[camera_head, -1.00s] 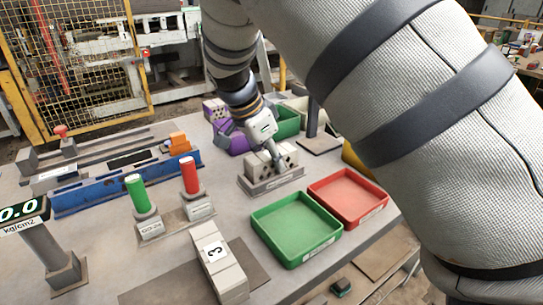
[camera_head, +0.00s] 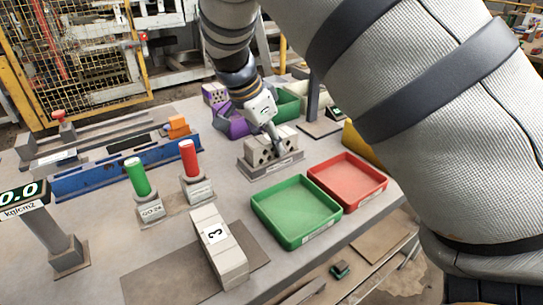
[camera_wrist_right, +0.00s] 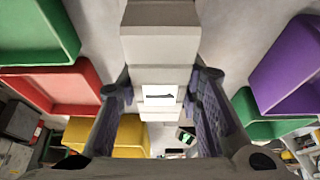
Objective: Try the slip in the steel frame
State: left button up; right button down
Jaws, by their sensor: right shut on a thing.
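A low grey frame-like base (camera_head: 262,174) with a label holds pale hollow bricks (camera_head: 257,156) with dark holes. My right gripper (camera_head: 277,150) points down at these bricks. In the right wrist view its two fingers (camera_wrist_right: 160,92) close on the sides of a pale grey block (camera_wrist_right: 160,76) with a white tag bearing a dark mark. Other pale block faces (camera_wrist_right: 160,42) stand in line with it. I cannot tell for sure whether the held block touches the base, or which thing is the slip. My left gripper is not in view.
A green tray (camera_head: 297,236) and a red tray (camera_head: 377,200) lie in front of the base. A pale block marked 3 (camera_head: 207,222) lies on a dark mat. A purple bin (camera_head: 238,127) is behind.

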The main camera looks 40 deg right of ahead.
jog(key=shift+r, duration=2.85)
